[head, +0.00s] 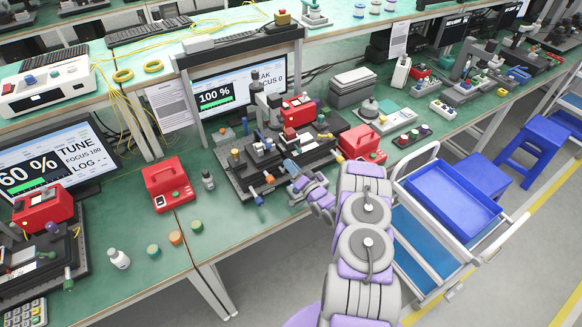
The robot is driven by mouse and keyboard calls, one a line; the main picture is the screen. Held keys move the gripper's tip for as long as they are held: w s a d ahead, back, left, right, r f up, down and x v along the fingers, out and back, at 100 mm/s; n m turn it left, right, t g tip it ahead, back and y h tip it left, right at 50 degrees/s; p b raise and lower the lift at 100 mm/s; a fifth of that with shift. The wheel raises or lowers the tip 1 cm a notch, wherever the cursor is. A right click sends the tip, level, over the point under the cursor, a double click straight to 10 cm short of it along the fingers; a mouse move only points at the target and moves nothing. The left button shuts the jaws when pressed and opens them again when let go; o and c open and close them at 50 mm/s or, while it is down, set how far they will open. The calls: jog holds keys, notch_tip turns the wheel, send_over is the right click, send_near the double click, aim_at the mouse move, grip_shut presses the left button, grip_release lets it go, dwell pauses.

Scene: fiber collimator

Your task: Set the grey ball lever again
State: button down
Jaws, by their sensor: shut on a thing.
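The dark optical setup (238,176) stands on the green bench in front of a monitor (216,97) reading 100 %. It carries several small coloured knobs, among them an orange one (269,178) and a blue one (258,199) at its front. My gripper (293,172) reaches in from the right at the setup's front right side. Its jaws are shut on a small part there, which they largely hide. A light blue piece shows at the jaws. I cannot make out a grey ball lever for certain at this size.
Red boxes stand right (362,143) and left (168,184) of the setup. Small bottles and coloured caps (175,238) lie on the bench at left. A trolley with a blue tray (451,194) stands close to the right of my arm. Another setup and monitor are at far left.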

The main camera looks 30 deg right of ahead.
jog(key=c, duration=1.4)
grip_release()
jog(key=shift+d, duration=0.15)
jog(key=shift+o, duration=0.9)
jog(key=shift+d, duration=0.1)
jog(key=shift+f, duration=0.1)
jog(key=p+v, duration=0.1)
jog(key=v, duration=1.6)
jog(key=shift+s+p, duration=0.2)
jog(key=shift+p, duration=0.1)
jog(key=shift+w, duration=0.1)
